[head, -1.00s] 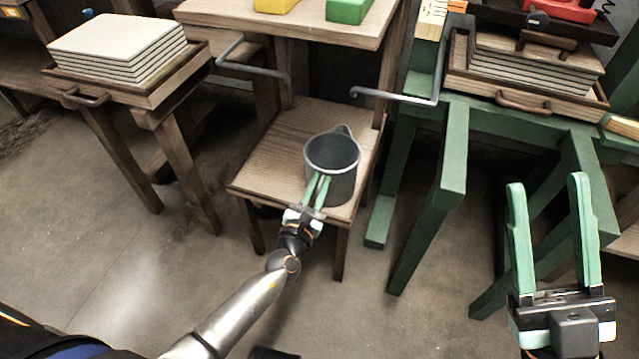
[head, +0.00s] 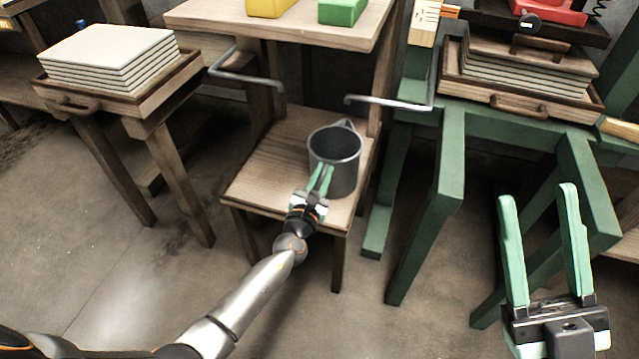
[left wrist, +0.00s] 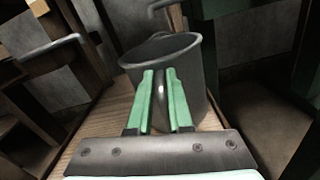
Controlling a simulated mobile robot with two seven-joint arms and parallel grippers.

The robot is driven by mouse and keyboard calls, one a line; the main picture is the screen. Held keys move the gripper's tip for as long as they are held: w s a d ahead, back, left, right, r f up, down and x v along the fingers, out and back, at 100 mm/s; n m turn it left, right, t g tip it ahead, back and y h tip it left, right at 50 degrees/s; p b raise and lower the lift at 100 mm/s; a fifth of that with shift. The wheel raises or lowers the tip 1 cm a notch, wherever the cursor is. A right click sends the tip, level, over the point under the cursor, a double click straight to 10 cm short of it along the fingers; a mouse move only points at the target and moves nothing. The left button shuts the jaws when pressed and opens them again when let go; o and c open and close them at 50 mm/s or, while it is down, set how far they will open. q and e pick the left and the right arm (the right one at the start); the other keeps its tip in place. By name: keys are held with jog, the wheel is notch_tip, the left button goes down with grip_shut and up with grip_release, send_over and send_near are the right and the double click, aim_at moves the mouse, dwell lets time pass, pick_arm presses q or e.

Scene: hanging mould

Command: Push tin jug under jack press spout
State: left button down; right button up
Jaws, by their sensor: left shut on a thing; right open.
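The grey tin jug (head: 336,165) stands upright on the low wooden shelf (head: 262,178) of a wooden stand, near its right side. A pointed lip shows on its far rim. My left gripper (head: 322,178) is shut at the jug's near side, its green fingers close together; they also show against the jug's wall in the left wrist view (left wrist: 160,100). My right gripper (head: 537,190) is open and empty at the right, above the floor. I cannot make out the press spout.
The stand's upper board (head: 290,28) overhangs behind the jug, with a yellow block (head: 268,6) and a green block (head: 341,10). Metal bars (head: 390,101) jut out on both sides. A green bench (head: 450,160) stands right, and a table with stacked slabs (head: 108,58) left.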

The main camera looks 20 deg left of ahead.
pick_arm(q)
jog(key=b, duration=0.3)
send_near(340, 134)
jog(key=w+b, duration=0.2)
jog(key=w, duration=0.1)
jog(key=w+b, duration=0.1)
jog(key=w, duration=0.1)
jog(key=shift+w+d+f, duration=0.1)
jog(key=shift+w+f, duration=0.05)
jog(key=shift+f, duration=0.15)
jog(key=shift+w+r+b, duration=0.15)
jog(key=shift+w+b, duration=0.45)
jog(key=c, duration=0.8)
grip_release()
jog(key=shift+r, duration=0.15)
jog(key=shift+o, duration=0.2)
